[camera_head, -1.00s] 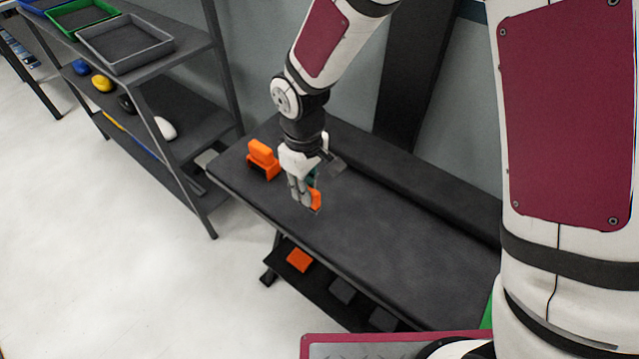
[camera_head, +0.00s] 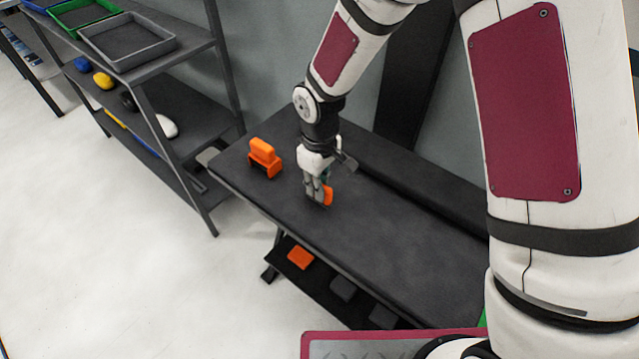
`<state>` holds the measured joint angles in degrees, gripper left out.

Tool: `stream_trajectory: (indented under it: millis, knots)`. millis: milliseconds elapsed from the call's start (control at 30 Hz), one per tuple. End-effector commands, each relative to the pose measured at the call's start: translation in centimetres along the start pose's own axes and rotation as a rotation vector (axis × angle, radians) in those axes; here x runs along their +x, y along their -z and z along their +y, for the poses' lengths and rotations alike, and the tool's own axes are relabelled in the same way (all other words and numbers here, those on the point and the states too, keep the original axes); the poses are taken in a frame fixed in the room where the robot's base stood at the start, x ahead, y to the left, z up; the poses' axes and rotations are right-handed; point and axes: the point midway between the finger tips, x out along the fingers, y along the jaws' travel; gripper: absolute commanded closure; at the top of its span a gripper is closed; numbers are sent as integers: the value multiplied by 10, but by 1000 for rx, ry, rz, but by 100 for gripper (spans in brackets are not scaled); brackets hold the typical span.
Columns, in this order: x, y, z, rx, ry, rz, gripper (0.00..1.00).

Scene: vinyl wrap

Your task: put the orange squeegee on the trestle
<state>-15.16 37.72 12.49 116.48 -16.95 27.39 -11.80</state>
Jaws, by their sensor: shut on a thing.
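My gripper (camera_head: 318,196) is shut on a small orange piece (camera_head: 328,194), which looks like the squeegee; the fingers hide part of it. It is held low over the long dark bench (camera_head: 400,235), and I cannot tell whether it touches the top. An orange stand-like object (camera_head: 264,157) with a dark gap in its base sits on the bench to the left of my gripper. I cannot tell whether this object or the bench is the trestle.
A lower shelf under the bench holds an orange block (camera_head: 300,257) and dark blocks (camera_head: 343,289). A grey rack (camera_head: 205,100) at the left carries trays and coloured items. The bench top right of my gripper is clear. A wall stands behind.

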Motion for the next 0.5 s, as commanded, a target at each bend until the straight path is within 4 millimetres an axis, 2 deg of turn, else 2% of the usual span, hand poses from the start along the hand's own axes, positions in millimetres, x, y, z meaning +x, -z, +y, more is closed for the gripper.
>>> stream_trajectory:
  millis: [67,100,167,500]
  knots:
    - [3,0,0,0,0,0,100]
    - [2,0,0,0,0,0,75]
    - [2,0,0,0,0,0,64]
    - [0,0,0,0,0,0,64]
